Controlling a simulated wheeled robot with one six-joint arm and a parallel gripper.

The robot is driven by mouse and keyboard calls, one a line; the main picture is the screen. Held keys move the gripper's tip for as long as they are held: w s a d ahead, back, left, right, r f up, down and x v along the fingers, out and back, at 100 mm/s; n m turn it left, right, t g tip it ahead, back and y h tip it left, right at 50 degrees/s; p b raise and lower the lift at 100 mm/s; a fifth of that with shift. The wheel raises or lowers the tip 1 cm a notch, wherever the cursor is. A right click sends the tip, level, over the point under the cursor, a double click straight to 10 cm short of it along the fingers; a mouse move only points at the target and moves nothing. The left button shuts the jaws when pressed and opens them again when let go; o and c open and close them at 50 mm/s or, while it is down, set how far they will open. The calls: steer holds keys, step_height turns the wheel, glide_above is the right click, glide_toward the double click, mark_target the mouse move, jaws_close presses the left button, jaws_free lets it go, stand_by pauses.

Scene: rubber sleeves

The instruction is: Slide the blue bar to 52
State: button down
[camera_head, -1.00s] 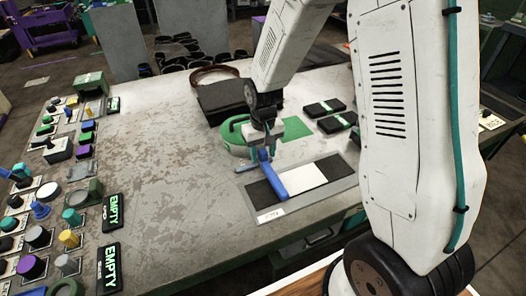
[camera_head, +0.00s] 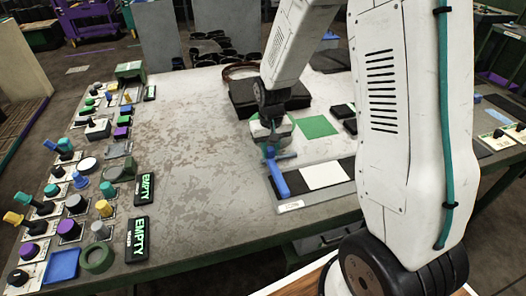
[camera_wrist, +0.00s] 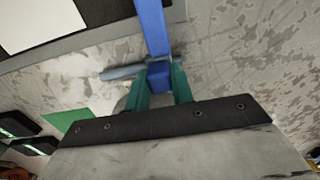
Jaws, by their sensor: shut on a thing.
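The blue bar (camera_head: 281,184) lies across the left end of a flat board with a black panel (camera_head: 293,178) and a white panel (camera_head: 324,175). Black shows between the bar and the white panel. My gripper (camera_head: 269,153) is at the bar's far end. In the wrist view the teal fingers of my gripper (camera_wrist: 159,74) are shut on the end of the blue bar (camera_wrist: 153,30), one on each side. A grey-blue crosspiece (camera_wrist: 121,72) sticks out beside them. A small white label (camera_head: 290,206) at the board's front edge is too small to read.
A green pad (camera_head: 317,127) and a black case (camera_head: 262,98) lie behind the board. Knobs, buttons and EMPTY signs (camera_head: 137,240) line the table's left side. The worn grey table (camera_head: 190,150) is clear left of the board.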

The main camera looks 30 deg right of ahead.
steer(key=shift+a, duration=0.15)
steer(key=c, duration=1.6)
jaws_free()
steer(key=o, duration=0.4)
steer(key=shift+a, duration=0.2)
steer(key=shift+d, duration=0.15)
steer(key=shift+r, duration=0.3)
step_height(320, 180, up, 7)
steer(key=shift+r, duration=0.15)
